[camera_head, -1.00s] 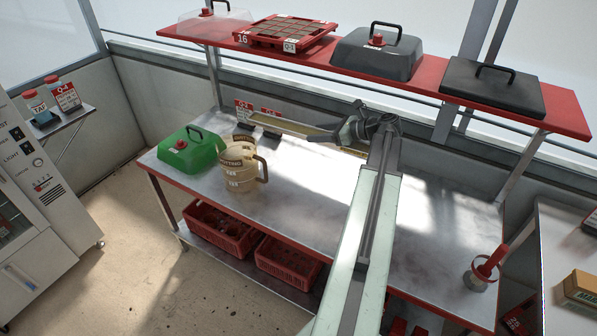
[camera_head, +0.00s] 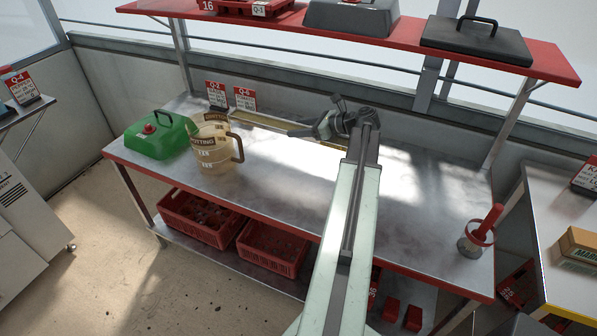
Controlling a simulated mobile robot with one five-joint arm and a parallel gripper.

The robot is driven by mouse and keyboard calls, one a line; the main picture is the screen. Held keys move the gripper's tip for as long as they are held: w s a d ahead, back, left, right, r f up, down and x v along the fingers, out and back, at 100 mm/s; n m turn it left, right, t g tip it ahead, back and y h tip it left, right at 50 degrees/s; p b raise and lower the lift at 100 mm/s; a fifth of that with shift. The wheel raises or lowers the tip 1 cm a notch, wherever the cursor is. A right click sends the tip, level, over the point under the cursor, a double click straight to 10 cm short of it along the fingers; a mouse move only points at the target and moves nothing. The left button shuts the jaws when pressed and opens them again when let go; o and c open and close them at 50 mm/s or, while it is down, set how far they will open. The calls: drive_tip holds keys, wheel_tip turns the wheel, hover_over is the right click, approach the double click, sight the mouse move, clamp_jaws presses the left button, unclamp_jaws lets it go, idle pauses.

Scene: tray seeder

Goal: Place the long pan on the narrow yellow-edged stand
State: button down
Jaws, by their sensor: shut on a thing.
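The long pan (camera_head: 262,121) is a narrow, shallow tray with a yellowish inside, seen over the back of the metal workbench. My gripper (camera_head: 299,132) is shut on it near its middle, and the gripper and wrist hide part of it. I cannot tell how far it is above the bench top. A white table (camera_head: 560,215) with a thin yellow edge stands at the right, cut off by the frame; it may be the yellow-edged stand, but I cannot be sure.
On the workbench (camera_head: 278,195) stand a green lidded box (camera_head: 158,140), a tan jug (camera_head: 215,160) and a red-handled tool (camera_head: 478,240). Above it, a red shelf (camera_head: 410,40) carries covers. Red crates (camera_head: 200,215) sit below. The bench's right half is mostly clear.

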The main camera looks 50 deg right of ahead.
sight(299, 166)
wheel_tip(299, 166, down, 15)
drive_tip(key=b, duration=1.3)
drive_tip(key=shift+b, duration=0.35)
drive_tip(key=shift+r, duration=0.25)
drive_tip(key=shift+f, duration=0.2)
drive_tip(key=c, duration=0.5)
unclamp_jaws()
drive_tip(key=shift+r, duration=0.15)
